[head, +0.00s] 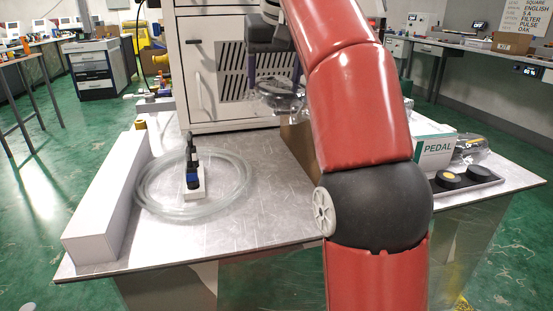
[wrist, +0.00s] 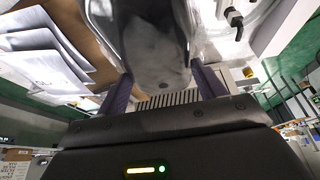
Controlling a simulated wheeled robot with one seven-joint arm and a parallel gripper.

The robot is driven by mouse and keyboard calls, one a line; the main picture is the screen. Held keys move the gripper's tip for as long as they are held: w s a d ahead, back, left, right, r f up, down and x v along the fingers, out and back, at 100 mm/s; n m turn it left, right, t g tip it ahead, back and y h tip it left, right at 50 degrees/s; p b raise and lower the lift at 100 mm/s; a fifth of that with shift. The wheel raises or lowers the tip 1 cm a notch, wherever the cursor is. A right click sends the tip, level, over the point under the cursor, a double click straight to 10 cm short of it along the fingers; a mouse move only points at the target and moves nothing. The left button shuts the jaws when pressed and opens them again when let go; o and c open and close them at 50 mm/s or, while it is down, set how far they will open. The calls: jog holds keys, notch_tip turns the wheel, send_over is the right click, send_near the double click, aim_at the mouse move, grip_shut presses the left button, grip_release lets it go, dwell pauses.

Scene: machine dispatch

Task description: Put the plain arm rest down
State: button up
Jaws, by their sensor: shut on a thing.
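My gripper (head: 277,82) hangs above the metal table, in front of the grey cabinet. Its two purple-grey fingers are shut on the plain arm rest (head: 279,101), which looks like a grey piece in clear, shiny wrapping. In the wrist view, the arm rest (wrist: 155,50) fills the space between the fingers (wrist: 163,90). Its far end is cut off by the picture edge. In the head view it is held off the table, above and behind a brown carton (head: 297,140) that my red arm partly hides.
The metal table (head: 250,215) has bare room at its front middle. A long white box (head: 108,200) lies on the left, beside a coiled clear hose (head: 151,205) around a small device (head: 194,183). A PEDAL box (head: 434,150) and a black tray (head: 482,178) stand at right.

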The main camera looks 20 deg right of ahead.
notch_tip(320, 180, down, 18)
jog(key=b, duration=0.2)
jog(key=shift+r+b, duration=0.2)
jog(key=shift+b, duration=0.2)
jog(key=o, duration=1.1)
jog(key=shift+f, duration=0.15)
jog(key=shift+o, duration=0.2)
